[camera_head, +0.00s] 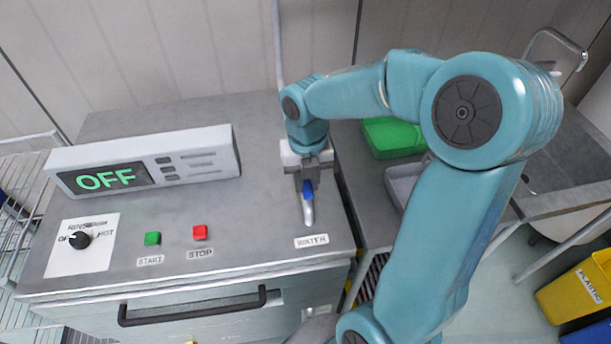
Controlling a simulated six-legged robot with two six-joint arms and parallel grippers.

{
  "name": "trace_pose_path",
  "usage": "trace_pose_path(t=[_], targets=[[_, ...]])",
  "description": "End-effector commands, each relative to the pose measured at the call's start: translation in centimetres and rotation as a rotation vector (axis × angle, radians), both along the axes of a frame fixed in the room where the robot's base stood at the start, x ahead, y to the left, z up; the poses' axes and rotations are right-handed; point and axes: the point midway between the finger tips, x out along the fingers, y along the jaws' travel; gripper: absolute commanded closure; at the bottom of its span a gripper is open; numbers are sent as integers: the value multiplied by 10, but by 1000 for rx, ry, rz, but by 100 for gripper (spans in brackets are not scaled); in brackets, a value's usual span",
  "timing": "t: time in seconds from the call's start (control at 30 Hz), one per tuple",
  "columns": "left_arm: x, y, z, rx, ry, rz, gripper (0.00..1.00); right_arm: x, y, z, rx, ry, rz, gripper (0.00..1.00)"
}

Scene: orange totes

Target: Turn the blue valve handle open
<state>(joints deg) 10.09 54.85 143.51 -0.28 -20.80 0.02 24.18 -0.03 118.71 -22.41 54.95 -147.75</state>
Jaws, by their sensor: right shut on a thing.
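The blue valve handle (308,190) is on the right part of the grey machine top, above a small white label (312,240). Its blue part points toward the front edge and a silver spout-like end (308,214) shows below it. My right gripper (307,177) reaches down from the teal arm and is shut on the handle's upper end. The gripper hides the far end of the handle and its pivot. My left gripper is not in view.
A panel reading OFF (105,179) stands at the back of the machine (150,265). A green box (392,138) and yellow bin (578,290) are right.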

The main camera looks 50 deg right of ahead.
Motion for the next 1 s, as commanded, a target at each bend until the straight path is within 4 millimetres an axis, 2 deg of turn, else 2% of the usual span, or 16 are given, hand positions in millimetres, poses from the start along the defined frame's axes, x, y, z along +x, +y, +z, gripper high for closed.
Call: trace_pose_path(t=[0.6, 0.63, 0.7, 1.0], targets=[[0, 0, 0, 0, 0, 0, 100, 1, -1, -1, -1, 5, 26, 100], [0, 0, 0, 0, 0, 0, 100, 0, -1, -1, -1, 4, 26, 66], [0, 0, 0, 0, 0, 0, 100, 1, -2, 0, -1, 4, 26, 50], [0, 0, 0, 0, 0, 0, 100, 1, -2, 2, -1, 1, 25, 50]])
